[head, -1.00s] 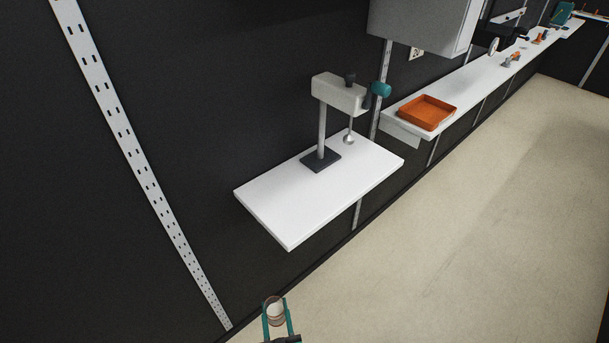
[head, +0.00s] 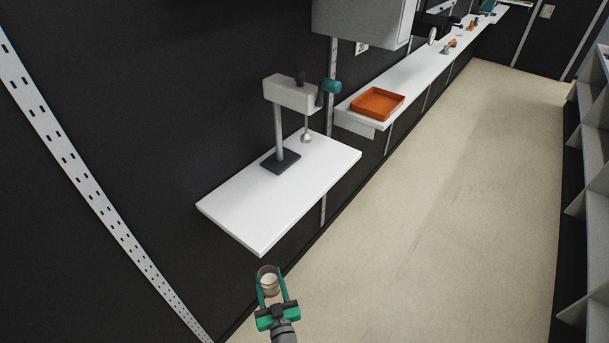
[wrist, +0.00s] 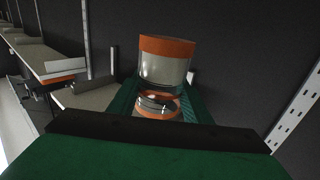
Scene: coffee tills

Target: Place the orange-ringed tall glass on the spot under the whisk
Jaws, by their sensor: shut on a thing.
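My gripper (head: 271,292) is shut on the orange-ringed tall glass (head: 268,279), with its green fingers on either side. It holds the glass in front of and below the near edge of the white shelf (head: 240,222). In the wrist view the glass (wrist: 166,68) shows its orange band at the top and clear wall below. The whisk (head: 306,136) hangs from a pale mixer head (head: 290,94) on a grey post with a dark base (head: 281,163). The spot under the whisk is white shelf top, with no object seen on it.
An orange tray (head: 377,104) sits on the long counter (head: 420,72) beyond the mixer shelf. A grey box (head: 365,22) hangs on the wall above. Grey shelving (head: 590,180) stands at the right. The floor (head: 440,210) between is clear.

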